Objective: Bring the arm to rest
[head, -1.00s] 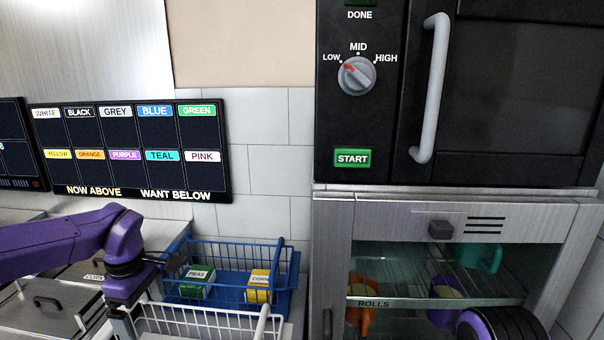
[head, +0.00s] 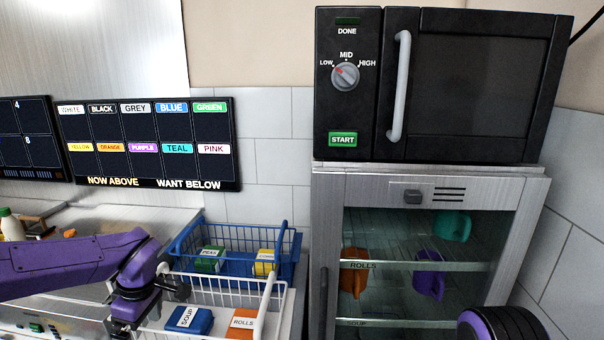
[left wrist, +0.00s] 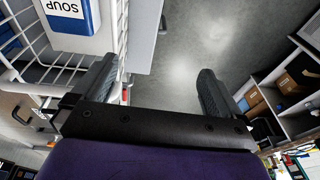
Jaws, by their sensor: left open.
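My left arm (head: 75,262) comes in from the left in the head view, bent at a purple joint beside the white wire basket (head: 225,292). My left gripper (left wrist: 155,82) is open and empty in the left wrist view. Its two dark fingers stand wide apart with grey floor beyond them. The white basket and a blue SOUP box (left wrist: 70,14) lie to the left of the fingers there. I cannot tell whether the left finger touches the basket's wires. My right gripper is not in view.
A blue basket (head: 290,241) holds PEAS and CORN boxes. The white basket holds SOUP and ROLLS (head: 243,321) boxes. A black oven (head: 480,85) sits on a glass-fronted cabinet (head: 327,215) with coloured mugs. Screens (head: 150,120) stand at the back left.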

